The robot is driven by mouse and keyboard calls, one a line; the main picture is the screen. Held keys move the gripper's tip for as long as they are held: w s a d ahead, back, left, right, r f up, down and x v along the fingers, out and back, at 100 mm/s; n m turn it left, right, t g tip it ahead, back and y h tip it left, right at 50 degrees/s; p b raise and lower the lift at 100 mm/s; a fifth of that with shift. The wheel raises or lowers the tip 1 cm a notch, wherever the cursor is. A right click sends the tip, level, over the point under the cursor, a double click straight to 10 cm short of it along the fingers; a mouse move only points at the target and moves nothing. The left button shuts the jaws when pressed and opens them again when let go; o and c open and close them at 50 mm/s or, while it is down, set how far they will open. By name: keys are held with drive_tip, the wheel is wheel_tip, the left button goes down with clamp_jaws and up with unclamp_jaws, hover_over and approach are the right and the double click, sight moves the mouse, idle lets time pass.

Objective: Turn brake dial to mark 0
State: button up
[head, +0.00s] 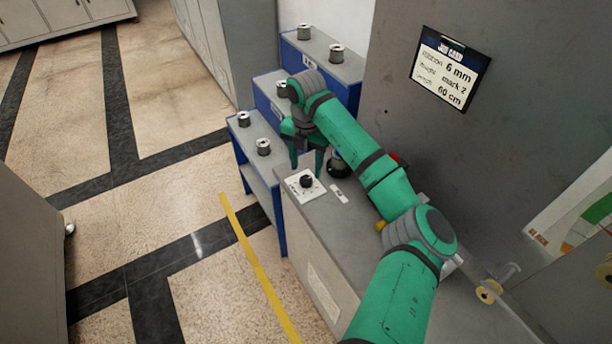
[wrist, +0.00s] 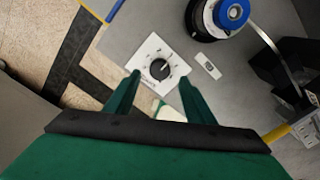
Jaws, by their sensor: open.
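The brake dial is a black round knob (wrist: 160,69) on a white square plate (wrist: 147,50) with marks around it. It also shows in the head view (head: 307,181), near the left end of the grey bench top. A pale line shows on the knob, but the marks are too small to read. My gripper (wrist: 155,82) is open, its two green fingers apart and pointing toward the dial, with nothing between them. In the head view my gripper (head: 308,165) is above and just behind the dial plate.
A dark spool holder with a blue top (wrist: 231,12) stands beside the dial. A small white label plate (head: 338,194) lies right of it. Blue stepped shelves (head: 262,180) with several spools stand behind. A job card (head: 449,70) on the grey panel reads 6 mm, mark 2, 60 cm.

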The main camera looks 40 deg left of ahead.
sight(306, 179)
drive_tip(key=shift+f, duration=2.5)
drive_tip(key=c, duration=1.1)
